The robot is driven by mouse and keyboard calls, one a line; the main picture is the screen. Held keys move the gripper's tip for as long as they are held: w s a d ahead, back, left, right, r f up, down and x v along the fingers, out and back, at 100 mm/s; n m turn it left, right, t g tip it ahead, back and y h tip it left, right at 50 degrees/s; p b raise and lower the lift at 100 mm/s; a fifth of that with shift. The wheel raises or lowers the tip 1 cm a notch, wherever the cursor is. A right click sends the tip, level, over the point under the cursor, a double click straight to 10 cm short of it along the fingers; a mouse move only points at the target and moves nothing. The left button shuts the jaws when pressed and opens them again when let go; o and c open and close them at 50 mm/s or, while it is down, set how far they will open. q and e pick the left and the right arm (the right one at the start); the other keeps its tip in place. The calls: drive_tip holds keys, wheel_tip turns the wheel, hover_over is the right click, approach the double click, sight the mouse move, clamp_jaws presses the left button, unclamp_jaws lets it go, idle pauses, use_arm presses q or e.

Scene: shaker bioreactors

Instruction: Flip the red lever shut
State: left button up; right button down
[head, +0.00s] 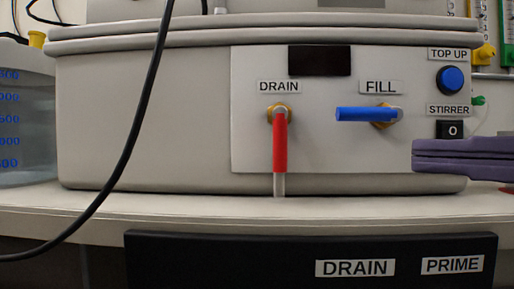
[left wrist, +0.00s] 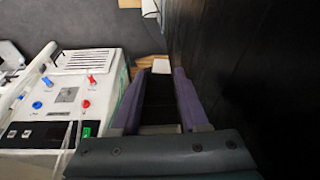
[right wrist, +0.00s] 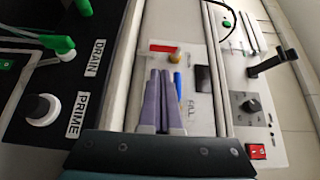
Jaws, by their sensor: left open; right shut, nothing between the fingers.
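The red lever (head: 280,145) hangs straight down from its brass fitting under the DRAIN label on the pale front panel (head: 255,155). It also shows in the right wrist view (right wrist: 162,47), beyond the fingertips. My right gripper (head: 415,157) is shut and empty, its purple fingers coming in from the right edge of the head view. It is clear of the red lever, to its right and below the blue lever's height. In the right wrist view its fingers (right wrist: 160,72) lie together. My left gripper (left wrist: 158,72) is open and empty, away from the panel.
A blue lever (head: 362,114) points left under the FILL label, between the red lever and my right gripper. A black cable (head: 135,130) crosses the left side. A black panel (head: 220,262) labelled DRAIN and PRIME sits below the ledge. A clear vessel (head: 25,115) stands far left.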

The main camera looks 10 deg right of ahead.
sight(286, 150)
drive_tip(key=p+x, duration=0.5)
drive_tip(key=x, duration=0.4)
drive_tip(key=shift+w+a+r, duration=0.1)
drive_tip(key=shift+w+a, duration=0.1)
drive_tip(key=shift+a, duration=0.05)
drive_tip(key=shift+w+a, duration=0.35)
drive_tip(key=shift+a, duration=0.05)
drive_tip(key=shift+f, duration=0.2)
